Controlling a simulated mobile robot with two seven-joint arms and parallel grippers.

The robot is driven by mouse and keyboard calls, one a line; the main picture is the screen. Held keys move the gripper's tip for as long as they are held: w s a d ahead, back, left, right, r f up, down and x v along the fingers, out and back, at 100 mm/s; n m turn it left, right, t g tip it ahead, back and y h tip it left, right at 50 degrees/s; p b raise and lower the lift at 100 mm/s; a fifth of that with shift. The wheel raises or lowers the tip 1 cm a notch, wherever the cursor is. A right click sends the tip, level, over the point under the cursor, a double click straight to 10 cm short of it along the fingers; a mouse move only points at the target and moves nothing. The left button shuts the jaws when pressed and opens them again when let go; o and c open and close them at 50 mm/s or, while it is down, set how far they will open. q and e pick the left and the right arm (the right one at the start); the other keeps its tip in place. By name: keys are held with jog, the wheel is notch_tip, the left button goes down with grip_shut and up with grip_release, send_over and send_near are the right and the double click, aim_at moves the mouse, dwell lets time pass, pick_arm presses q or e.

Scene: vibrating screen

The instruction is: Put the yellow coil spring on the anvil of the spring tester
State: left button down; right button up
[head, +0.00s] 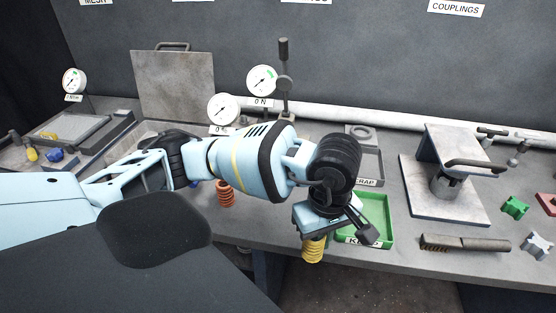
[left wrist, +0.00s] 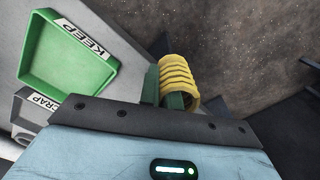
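My left gripper (head: 315,234) points down in the head view, and the yellow coil spring (head: 314,251) hangs at its fingertips in front of the table edge. In the left wrist view the yellow coil spring (left wrist: 181,76) is at the green fingers of the left gripper (left wrist: 164,92), held clear of the table. The spring tester seems to be the stand with a dark lever (head: 284,52) and a round dial (head: 262,80) marked 0 N. Its anvil is hidden behind my left arm. My right gripper is in neither view.
A green KEEP tray (head: 379,207) is right of the gripper, with a grey SCRAP tray (head: 370,168) behind it. An orange-red spring (head: 225,194) stands left of it. Another dial (head: 222,109) and a press-like fixture (head: 447,190) stand on the table.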

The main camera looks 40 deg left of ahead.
pick_arm(q)
jog(key=m, duration=0.4)
jog(key=s+a+m, duration=0.1)
jog(key=m, duration=0.3)
jog(key=s+m, duration=0.1)
jog(key=m, duration=0.3)
jog(key=shift+a+f+m, duration=0.1)
jog(key=shift+a+m, duration=0.15)
jog(key=shift+m, duration=0.15)
jog(key=shift+s+a, duration=0.1)
